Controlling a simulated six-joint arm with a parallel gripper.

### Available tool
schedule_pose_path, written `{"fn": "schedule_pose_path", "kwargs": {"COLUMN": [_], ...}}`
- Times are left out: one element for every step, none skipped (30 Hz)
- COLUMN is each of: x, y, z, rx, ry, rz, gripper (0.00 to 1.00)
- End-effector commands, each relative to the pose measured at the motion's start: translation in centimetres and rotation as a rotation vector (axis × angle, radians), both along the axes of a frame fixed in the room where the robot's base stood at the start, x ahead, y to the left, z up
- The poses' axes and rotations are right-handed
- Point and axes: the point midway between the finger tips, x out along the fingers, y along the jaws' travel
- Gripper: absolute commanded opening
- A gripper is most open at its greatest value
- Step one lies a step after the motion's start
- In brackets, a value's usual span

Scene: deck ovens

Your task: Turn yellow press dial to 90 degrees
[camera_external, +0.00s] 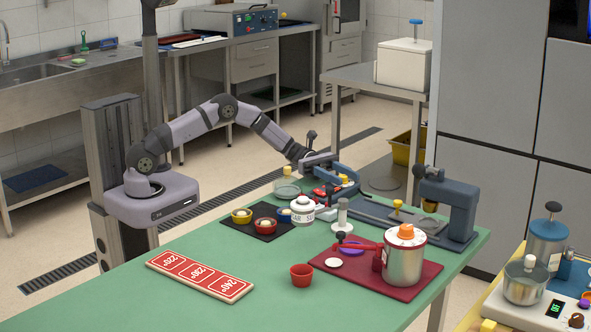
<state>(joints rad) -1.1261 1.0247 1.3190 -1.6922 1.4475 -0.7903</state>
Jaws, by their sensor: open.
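A blue-grey press (450,205) stands at the right end of the green table, on a long flat base. A small yellow knob (397,204) stands upright on this base, left of the press column; it looks like the dial, but its angle is too small to read. My gripper (340,184) is open above the far side of the table, left of this knob and apart from it. Another small yellow piece (343,178) shows at the jaws; I cannot tell whether it is between them or behind them.
Left of the press are a dark mat (262,236) with small bowls, a white-lidded jar (302,211) and a white-topped stand (342,217). In front are a red tray (425,281) with a steel canister (404,262), a red cup (302,275) and a red temperature board (200,275).

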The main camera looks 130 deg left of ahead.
Motion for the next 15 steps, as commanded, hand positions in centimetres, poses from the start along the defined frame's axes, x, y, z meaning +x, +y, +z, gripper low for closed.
{"fn": "schedule_pose_path", "kwargs": {"x": [0.08, 0.09, 0.09, 0.08, 0.07, 0.07, 0.07, 0.06, 0.06, 0.06, 0.05, 0.05, 0.05, 0.05, 0.04], "y": [-0.01, -0.01, -0.01, -0.01, 0.00, -0.01, -0.01, -0.01, -0.01, -0.01, 0.00, 0.00, 0.00, 0.00, 0.00], "z": [-0.01, -0.02, -0.03, -0.03, -0.03, -0.03, -0.03, -0.03, -0.03, -0.02, -0.02, -0.02, -0.02, -0.02, -0.02], "rx": [0.000, 0.000, 0.000, 0.000, 0.000, 0.000, 0.000, 0.000, 0.000, 0.000, 0.000, 0.000, 0.000, 0.000, 0.000], "ry": [0.000, 0.000, 0.000, 0.000, 0.000, 0.000, 0.000, 0.000, 0.000, 0.000, 0.000, 0.000, 0.000, 0.000, 0.000], "rz": [0.000, 0.000, 0.001, 0.001, 0.001, 0.001, 0.000, 0.000, 0.000, 0.000, 0.000, 0.000, 0.000, 0.000, 0.000], "gripper": [0.44, 0.44, 0.44, 0.44, 0.44, 0.44, 0.44, 0.39, 0.29, 0.22, 0.15, 0.06, 0.03, 0.03, 0.03]}}
